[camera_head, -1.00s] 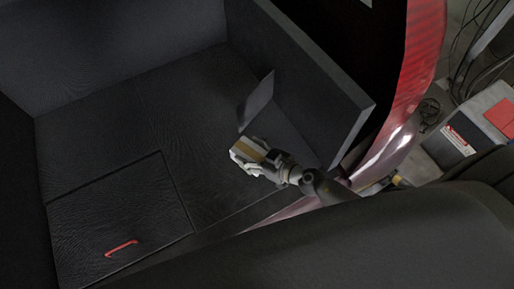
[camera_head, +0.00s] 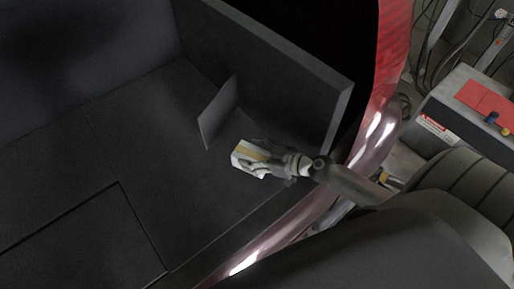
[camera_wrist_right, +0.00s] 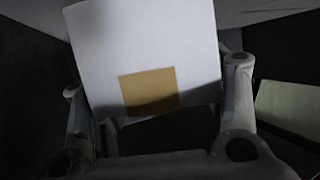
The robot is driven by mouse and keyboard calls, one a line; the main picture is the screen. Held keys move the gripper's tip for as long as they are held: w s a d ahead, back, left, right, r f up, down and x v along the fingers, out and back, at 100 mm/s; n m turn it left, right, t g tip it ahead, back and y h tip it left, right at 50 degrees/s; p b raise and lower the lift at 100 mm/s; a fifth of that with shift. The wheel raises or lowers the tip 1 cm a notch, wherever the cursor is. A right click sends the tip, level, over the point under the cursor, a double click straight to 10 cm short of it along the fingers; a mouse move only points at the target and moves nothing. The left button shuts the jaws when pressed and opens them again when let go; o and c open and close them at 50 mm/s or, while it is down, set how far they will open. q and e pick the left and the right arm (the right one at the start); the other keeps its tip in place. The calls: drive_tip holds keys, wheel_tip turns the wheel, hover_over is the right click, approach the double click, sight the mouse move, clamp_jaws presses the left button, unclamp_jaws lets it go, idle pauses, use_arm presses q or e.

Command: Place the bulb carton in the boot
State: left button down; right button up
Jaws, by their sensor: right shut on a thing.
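The bulb carton (camera_head: 243,154) is a small white box with a tan patch. My right gripper (camera_head: 258,158) is shut on it inside the dark boot (camera_head: 150,130), over the floor to the right of a small upright divider panel (camera_head: 219,110). In the right wrist view the carton (camera_wrist_right: 145,50) fills the upper middle, between the two fingers of the right gripper (camera_wrist_right: 160,100). I cannot tell whether the carton touches the boot floor. My left gripper is not in view.
A tall boot side wall (camera_head: 275,75) stands behind and right of the gripper. The red car body edge (camera_head: 375,130) runs along the right. The boot floor left of the divider is clear. A grey case with a red top (camera_head: 470,105) stands outside at right.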

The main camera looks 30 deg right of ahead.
drive_tip(key=shift+w+d+f, duration=0.15)
drive_tip(key=shift+d+f, duration=0.2)
drive_tip(key=shift+f, duration=0.1)
drive_tip(key=f+b, duration=0.2)
drive_tip(key=f, duration=0.1)
drive_tip(key=shift+d+b, duration=0.3)
drive_tip(key=shift+b, duration=0.05)
drive_tip(key=shift+f, duration=0.3)
drive_tip(key=shift+f, duration=0.2)
drive_tip(key=o, duration=1.2)
